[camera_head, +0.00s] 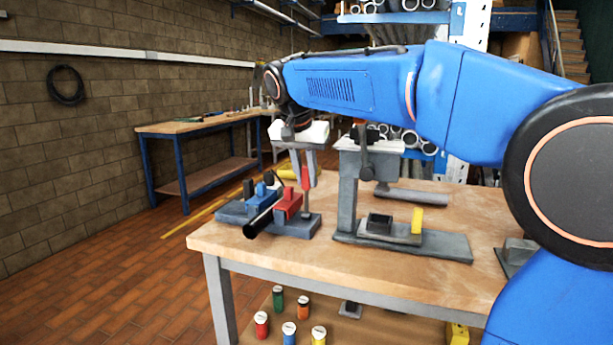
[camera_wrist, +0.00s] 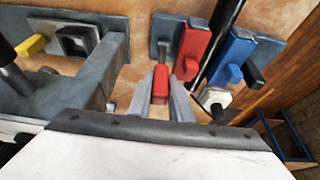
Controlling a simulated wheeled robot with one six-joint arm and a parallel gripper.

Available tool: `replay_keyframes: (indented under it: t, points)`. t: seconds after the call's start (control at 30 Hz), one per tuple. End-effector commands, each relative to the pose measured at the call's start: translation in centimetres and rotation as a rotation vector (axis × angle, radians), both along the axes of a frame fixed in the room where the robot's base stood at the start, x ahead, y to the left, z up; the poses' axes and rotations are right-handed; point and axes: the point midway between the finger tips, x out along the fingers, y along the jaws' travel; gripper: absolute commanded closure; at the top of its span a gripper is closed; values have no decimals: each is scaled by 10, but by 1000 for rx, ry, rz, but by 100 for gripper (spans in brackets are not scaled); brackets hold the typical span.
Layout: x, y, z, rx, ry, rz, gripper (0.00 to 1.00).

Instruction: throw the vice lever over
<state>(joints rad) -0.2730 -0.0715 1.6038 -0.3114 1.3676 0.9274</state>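The vice has a grey base (camera_head: 234,214) on the table, with a red block (camera_head: 288,205) and a blue block (camera_head: 265,191). A black bar (camera_head: 262,220) lies between the blocks. The lever stands upright at the base's right part, topped by a red grip (camera_head: 305,178). My gripper (camera_head: 306,184) points down with one finger on each side of this grip. In the wrist view the red grip (camera_wrist: 160,82) sits between the fingertips (camera_wrist: 160,92). Whether both fingers touch it is too fine to tell.
A grey stand (camera_head: 347,195) with a clamp rises close to the right of my gripper. Its base carries a dark square socket (camera_head: 379,223) and a yellow block (camera_head: 417,221). Table (camera_head: 240,243) surface is bare along the front edge. Several coloured cans stand below.

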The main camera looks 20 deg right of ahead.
Motion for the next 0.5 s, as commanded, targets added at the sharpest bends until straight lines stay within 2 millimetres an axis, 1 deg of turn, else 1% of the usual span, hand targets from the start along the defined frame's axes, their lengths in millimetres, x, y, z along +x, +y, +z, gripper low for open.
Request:
replay_keyframes:
  t: [0.03, 0.07, 0.3, 0.5]
  points:
    - [0, 0, 0, 0, 0, 0, 96]
    - [0, 0, 0, 0, 0, 0, 100]
    - [-1, 1, 0, -4, -5, 1, 100]
    - [-6, 5, 0, -34, -47, 4, 100]
